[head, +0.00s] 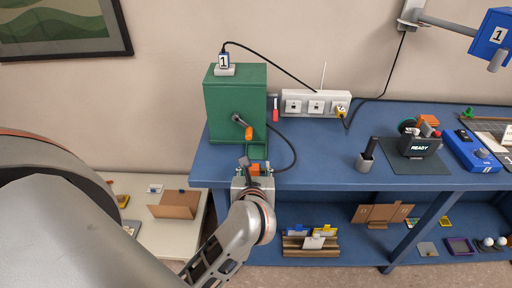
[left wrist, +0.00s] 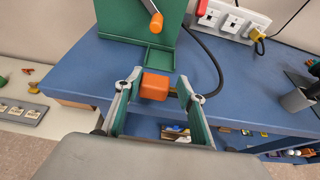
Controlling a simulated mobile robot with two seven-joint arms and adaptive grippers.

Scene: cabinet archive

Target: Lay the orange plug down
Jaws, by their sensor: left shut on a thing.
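The orange plug (left wrist: 154,87) is a small block held between the fingers of my left gripper (left wrist: 156,92). In the head view the plug (head: 255,170) shows at the tip of my left gripper (head: 253,174), at the front edge of the blue bench (head: 330,172). A black cable (head: 295,150) curves from beside the green cabinet (head: 235,98) down towards the gripper; its end is hidden by a finger. A small green tray (left wrist: 147,57) lies at the cabinet's foot, just beyond the plug. My right gripper is not in view.
A lever with an orange grip (head: 248,132) sticks out of the cabinet front. A white power strip (head: 316,103) stands behind, with a yellow plug (head: 341,110) in it. A grey holder (head: 365,160) stands to the right. The bench top between is clear.

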